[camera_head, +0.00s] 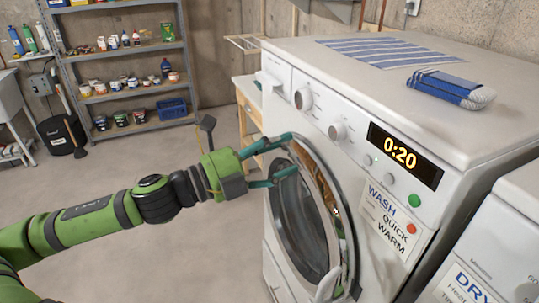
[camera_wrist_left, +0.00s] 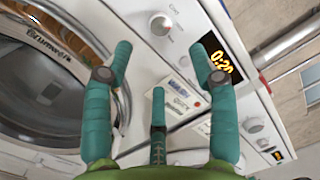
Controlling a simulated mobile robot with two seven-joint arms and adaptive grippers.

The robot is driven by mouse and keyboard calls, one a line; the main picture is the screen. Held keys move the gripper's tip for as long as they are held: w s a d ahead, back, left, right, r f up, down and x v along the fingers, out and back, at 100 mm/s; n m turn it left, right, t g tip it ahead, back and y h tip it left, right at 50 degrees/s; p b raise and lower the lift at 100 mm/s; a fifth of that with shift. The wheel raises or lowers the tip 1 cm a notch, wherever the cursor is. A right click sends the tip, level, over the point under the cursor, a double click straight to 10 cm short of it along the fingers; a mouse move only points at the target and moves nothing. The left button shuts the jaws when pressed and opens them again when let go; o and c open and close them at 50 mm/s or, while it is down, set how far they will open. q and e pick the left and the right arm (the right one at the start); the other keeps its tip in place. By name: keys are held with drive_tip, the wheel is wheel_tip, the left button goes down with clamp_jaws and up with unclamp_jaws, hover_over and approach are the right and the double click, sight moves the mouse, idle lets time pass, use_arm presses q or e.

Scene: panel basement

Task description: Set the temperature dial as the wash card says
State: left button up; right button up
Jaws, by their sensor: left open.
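The white washing machine (camera_head: 350,60) shows two round dials on its front: the upper-left dial (camera_head: 302,99) and the dial nearer the display (camera_head: 337,131). Their labels are too small to read. The wash card (camera_head: 390,225) below the display reads "WASH QUICK WARM". My left gripper (camera_head: 293,153) is open and empty, in front of the machine by the top of its round door and below the dials. In the left wrist view one dial (camera_wrist_left: 160,24) lies beyond and between the open fingers (camera_wrist_left: 162,60), and the card (camera_wrist_left: 183,103) is partly hidden behind them. My right gripper is not in view.
The display (camera_head: 405,155) reads 0:20, with a green button (camera_head: 414,200) and red button (camera_head: 411,228) below it. The round door (camera_head: 300,225) looks shut. A dryer (camera_head: 510,230) stands at right.

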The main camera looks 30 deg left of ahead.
use_arm(q)
drive_tip(key=shift+s+a, duration=0.4)
drive_tip(key=shift+s, duration=0.2)
idle(0.3)
